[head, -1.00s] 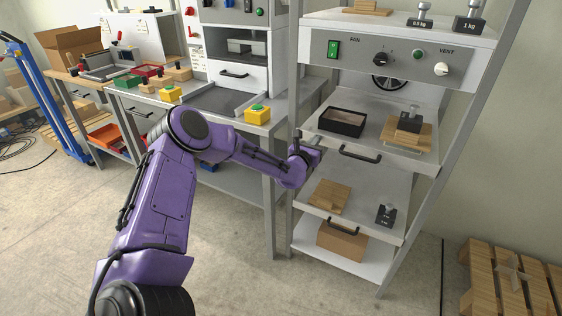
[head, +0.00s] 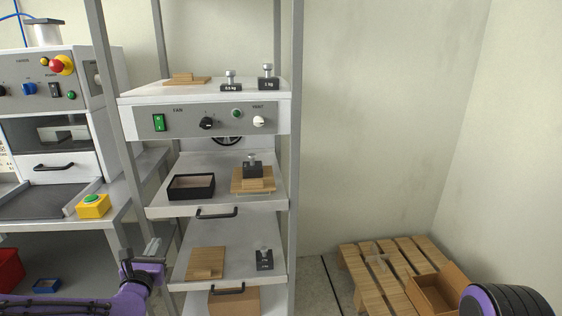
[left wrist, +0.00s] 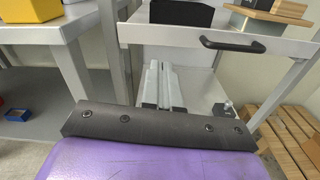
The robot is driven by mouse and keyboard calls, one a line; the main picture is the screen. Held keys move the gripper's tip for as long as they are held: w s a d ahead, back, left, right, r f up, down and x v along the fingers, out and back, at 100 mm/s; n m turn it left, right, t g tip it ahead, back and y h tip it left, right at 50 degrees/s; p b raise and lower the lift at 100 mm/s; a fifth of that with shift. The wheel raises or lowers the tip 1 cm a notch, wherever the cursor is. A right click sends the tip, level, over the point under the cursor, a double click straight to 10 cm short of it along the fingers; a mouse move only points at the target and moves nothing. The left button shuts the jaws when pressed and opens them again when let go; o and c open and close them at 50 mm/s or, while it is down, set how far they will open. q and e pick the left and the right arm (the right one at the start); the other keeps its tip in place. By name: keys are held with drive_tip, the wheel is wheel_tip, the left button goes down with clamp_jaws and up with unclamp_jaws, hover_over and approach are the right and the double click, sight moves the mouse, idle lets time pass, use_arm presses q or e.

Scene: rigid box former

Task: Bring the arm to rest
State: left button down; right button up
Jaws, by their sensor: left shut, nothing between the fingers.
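My left arm is purple and comes in low from the left in the head view. Its gripper (head: 152,251) is shut and empty, in front of the left side of the rack, near the lower shelf. In the left wrist view the gripper fingers (left wrist: 164,88) lie together with nothing between them, pointing towards the rack. The right gripper is not in view. A rounded purple and black part of mine shows at the lower right of the head view.
The rack's middle shelf (head: 218,205) holds a black open box (head: 191,187) and a weight on boards (head: 252,179). Its lower shelf holds a wooden board (head: 206,263) and a weight (head: 264,259). A bench with a yellow button box (head: 93,206) stands left. A pallet (head: 385,265) lies right.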

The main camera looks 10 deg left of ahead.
use_arm(q)
drive_tip(key=s+d+f+m+g+h+p, duration=0.1)
drive_tip(key=s+d+f+m+g, duration=0.35)
drive_tip(key=s+f+m, duration=0.4)
drive_tip(key=s+d+f+m+g+h, duration=0.1)
drive_tip(key=s+d+f+m+g, duration=0.35)
drive_tip(key=f+m, duration=0.65)
drive_tip(key=s+d+f+m+g, duration=0.1)
drive_tip(key=s+m, duration=0.4)
drive_tip(key=s, duration=0.6)
drive_tip(key=s+f+m+g+y+p, duration=0.1)
drive_tip(key=s+f+m+g, duration=0.3)
drive_tip(key=s, duration=0.8)
wheel_tip(320, 180, down, 2)
drive_tip(key=shift+s+d+f+m, duration=0.15)
drive_tip(key=shift+d+m, duration=0.2)
drive_tip(key=shift+m, duration=0.7)
